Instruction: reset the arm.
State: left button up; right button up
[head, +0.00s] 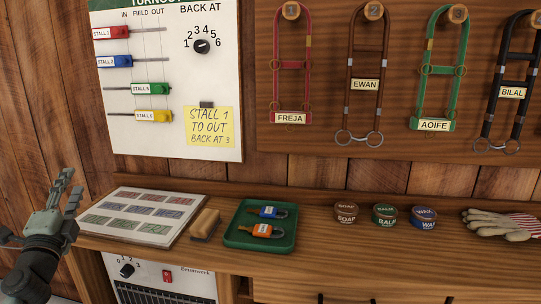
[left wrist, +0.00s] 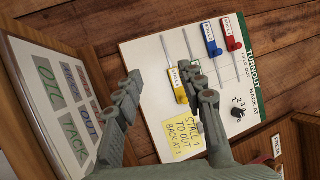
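My left gripper (head: 42,206) is at the far left of the head view, raised beside the left end of the shelf. In the left wrist view its two fingers (left wrist: 166,88) are spread wide with nothing between them. The gripper is apart from the white turnout board (head: 170,165), which hangs on the wall behind. My right gripper is in neither view.
The board carries coloured sliders, a black dial (head: 202,46) and a yellow note (head: 209,127). The shelf holds a card board (head: 112,194), brush (head: 204,224), green tray (head: 238,240) with two padlocks, tins (head: 385,216) and gloves (head: 498,226). Bridles hang above.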

pick_arm(q)
jog(key=s+f+n+g, duration=0.4)
jog(key=f+g, duration=0.1)
jog(key=f, duration=0.8)
jog(key=s+f+n+g, duration=0.3)
jog(key=s+f+g, duration=0.15)
jog(key=f, duration=0.85)
jog(key=s+d+f+n+g+h, duration=0.1)
jog(key=s+d+f+g, duration=0.25)
jog(key=s+f, duration=0.55)
jog(key=s+d+f+n+g+h, duration=0.1)
jog(key=s+d+f+n+g, duration=0.2)
jog(key=s+f, duration=0.55)
jog(key=s+d+f+h, duration=0.1)
jog(key=d+f, duration=0.1)
jog(key=d, duration=0.6)
jog(key=s+d+f+n+g+h, duration=0.1)
jog(key=d+f+h, duration=0.1)
jog(key=d, duration=0.6)
jog(key=shift+s+d+f+n+h, duration=0.3)
jog(key=shift+d, duration=0.05)
